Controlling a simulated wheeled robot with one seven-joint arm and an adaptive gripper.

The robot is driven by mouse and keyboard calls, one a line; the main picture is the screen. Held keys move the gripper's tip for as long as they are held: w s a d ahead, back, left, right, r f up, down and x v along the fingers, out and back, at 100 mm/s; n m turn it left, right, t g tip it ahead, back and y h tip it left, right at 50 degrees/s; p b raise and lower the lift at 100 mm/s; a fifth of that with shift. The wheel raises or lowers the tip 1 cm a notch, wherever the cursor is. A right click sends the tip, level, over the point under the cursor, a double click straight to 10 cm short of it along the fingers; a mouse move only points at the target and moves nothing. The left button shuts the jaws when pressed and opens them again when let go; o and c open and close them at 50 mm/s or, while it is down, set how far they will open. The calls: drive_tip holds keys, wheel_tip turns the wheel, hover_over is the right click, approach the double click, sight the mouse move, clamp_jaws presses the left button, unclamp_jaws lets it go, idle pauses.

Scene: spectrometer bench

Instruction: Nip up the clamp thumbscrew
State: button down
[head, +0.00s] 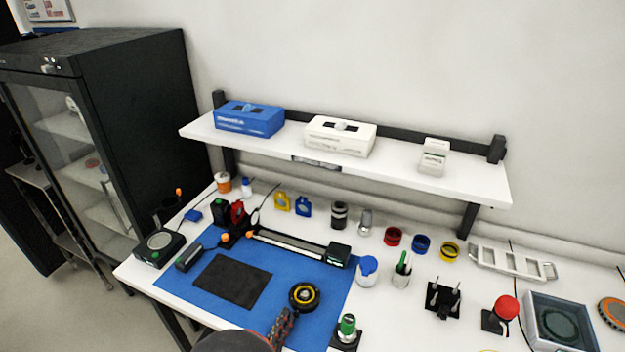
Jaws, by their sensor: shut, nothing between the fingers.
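My gripper (287,316) shows at the bottom of the head view, over the front of the blue mat (205,305). It is shut and empty, close to a black and yellow round part (304,296); I cannot tell whether they touch. A long rail (290,247) lies along the back of the mat, with a black block (339,256) at its right end and small orange knobs (225,237) near its left end. A red and black device (238,212) stands behind that end. The thumbscrew is too small to pick out for certain.
A black pad (232,281) lies on the mat. A green-topped post (347,327) stands right of my gripper. A white jar with a blue lid (367,270) and a cup (401,275) stand right of the mat. A shelf (460,185) overhangs the bench's back.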

drive_tip(key=shift+w+r, duration=0.15)
idle(0.3)
drive_tip(key=shift+d+f, duration=0.25)
drive_tip(key=shift+d, duration=0.05)
idle(0.4)
drive_tip(key=shift+d+r+p, duration=0.15)
drive_tip(key=shift+d+p, duration=0.3)
drive_tip(key=shift+p, duration=0.45)
drive_tip(key=shift+d+r+p, duration=0.15)
drive_tip(key=shift+d+p, duration=0.05)
drive_tip(key=shift+p, duration=0.5)
drive_tip(key=shift+s+d, duration=0.15)
drive_tip(key=shift+s, duration=0.15)
drive_tip(key=shift+r+p, duration=0.1)
drive_tip(key=shift+p, duration=0.35)
drive_tip(key=shift+r, duration=0.3)
drive_tip(key=shift+p+v, duration=0.7)
drive_tip(key=shift+v, duration=2.3)
drive_tip(key=shift+w+a, duration=0.1)
drive_tip(key=shift+a, duration=0.1)
